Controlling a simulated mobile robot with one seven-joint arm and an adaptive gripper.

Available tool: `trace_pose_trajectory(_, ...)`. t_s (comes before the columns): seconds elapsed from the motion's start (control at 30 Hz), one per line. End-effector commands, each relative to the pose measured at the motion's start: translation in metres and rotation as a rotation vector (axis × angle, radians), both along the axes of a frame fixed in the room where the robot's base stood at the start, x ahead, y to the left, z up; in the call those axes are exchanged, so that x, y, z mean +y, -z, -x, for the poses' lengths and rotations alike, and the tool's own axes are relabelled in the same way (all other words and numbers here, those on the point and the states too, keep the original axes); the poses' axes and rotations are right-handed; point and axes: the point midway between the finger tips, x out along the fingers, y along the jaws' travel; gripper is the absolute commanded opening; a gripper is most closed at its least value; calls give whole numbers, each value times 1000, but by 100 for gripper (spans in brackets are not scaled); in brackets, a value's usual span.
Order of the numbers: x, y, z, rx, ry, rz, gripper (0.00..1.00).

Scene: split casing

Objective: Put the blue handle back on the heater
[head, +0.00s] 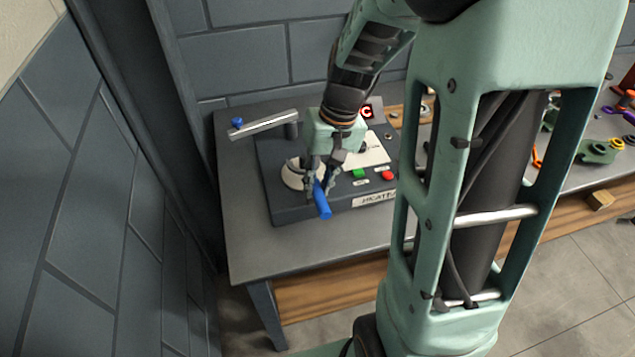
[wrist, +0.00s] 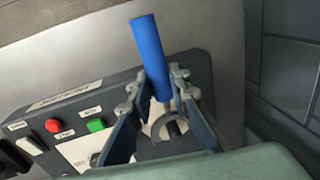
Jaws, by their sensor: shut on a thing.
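The blue handle (head: 321,201) is a short blue rod held between the fingers of my gripper (head: 320,183), above the front left part of the heater (head: 290,212). In the wrist view the handle (wrist: 151,55) stands out past the fingers of my gripper (wrist: 160,90), which are shut on it. The heater is a dark grey box with a white round part (head: 292,174) below my gripper. A grey curved fork-like piece (wrist: 168,126) shows by the handle's lower end in the wrist view. Whether the handle touches the heater is hidden.
A metal arm with a blue knob (head: 262,124) reaches left over the table (head: 245,245). The heater carries a green button (head: 359,174) and a red button (head: 388,175). Several loose coloured parts (head: 600,150) lie far right. A wall stands close on the left.

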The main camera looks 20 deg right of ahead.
Motion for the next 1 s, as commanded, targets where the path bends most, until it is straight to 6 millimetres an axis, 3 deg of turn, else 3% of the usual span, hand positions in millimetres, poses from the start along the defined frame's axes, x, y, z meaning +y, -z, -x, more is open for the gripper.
trace_pose_trajectory(0.63, 0, 26, -1, -2, 0, 0, 0)
trace_pose_trajectory(1.0, 0, 27, -1, -2, 0, 0, 0)
